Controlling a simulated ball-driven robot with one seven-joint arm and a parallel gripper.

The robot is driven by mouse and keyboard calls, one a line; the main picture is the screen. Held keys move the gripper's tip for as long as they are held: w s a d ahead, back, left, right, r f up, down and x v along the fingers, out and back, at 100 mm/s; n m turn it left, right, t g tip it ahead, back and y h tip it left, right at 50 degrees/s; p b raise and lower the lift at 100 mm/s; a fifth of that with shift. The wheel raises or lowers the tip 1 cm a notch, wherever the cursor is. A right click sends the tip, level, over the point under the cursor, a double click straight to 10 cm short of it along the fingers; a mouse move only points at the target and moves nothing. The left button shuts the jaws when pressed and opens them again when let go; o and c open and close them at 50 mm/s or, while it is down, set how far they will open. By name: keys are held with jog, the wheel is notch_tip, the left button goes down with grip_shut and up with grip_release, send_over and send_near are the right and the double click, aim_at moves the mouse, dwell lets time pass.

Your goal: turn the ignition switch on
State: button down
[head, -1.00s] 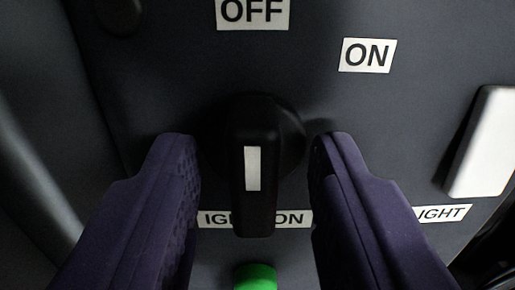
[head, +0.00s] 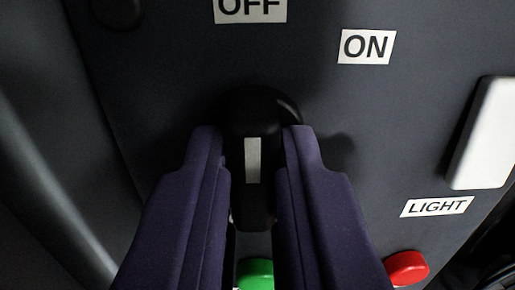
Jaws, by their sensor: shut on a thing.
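The ignition switch (head: 253,198) is a black rotary knob with a white stripe, on a dark panel in the head view. Its handle stands straight up and down in the picture, in line with the OFF label (head: 250,9) above it. The ON label (head: 366,47) is up and to the right. My gripper (head: 255,150) is shut on the knob's handle, one purple finger on each side. The fingers hide the handle's sides and most of the ignition label below it.
A white rocker switch (head: 486,135) is at the right, above the LIGHT label (head: 436,206). A green button (head: 256,274) is below the knob, and a red button (head: 407,268) is at lower right. A dark round part (head: 117,12) is at upper left.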

jog(key=m+p, duration=0.2)
jog(key=m, duration=0.1)
jog(key=shift+r+m, duration=0.1)
jog(key=shift+m, duration=0.2)
jog(key=shift+d+m+p, duration=0.1)
jog(key=shift+m+p, duration=0.35)
jog(key=shift+m, duration=0.45)
jog(key=c, duration=1.7)
grip_release()
jog(key=shift+d+m, duration=0.15)
jog(key=shift+m, duration=0.15)
jog(key=shift+c, duration=0.2)
